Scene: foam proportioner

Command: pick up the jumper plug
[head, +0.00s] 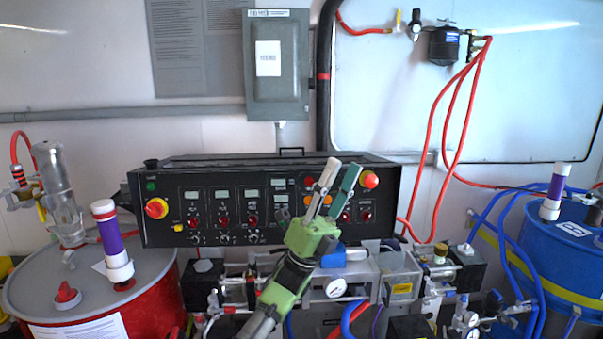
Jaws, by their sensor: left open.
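My left gripper (339,170) is green, with one pale finger and one dark green finger. It points up in front of the right half of the black control panel (270,165), and its fingers are apart with nothing visible between them. The gripper covers part of the panel face, including some of its lights and knobs. I cannot make out the jumper plug; it may be too small to tell or hidden behind the gripper. My right gripper is not in view.
A red drum (150,318) with a grey lid stands at left, and a blue drum (555,260) at right. Pumps and a gauge (336,288) sit below the panel. Red hoses (437,170) hang at right. A grey electrical box (277,90) is on the wall above.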

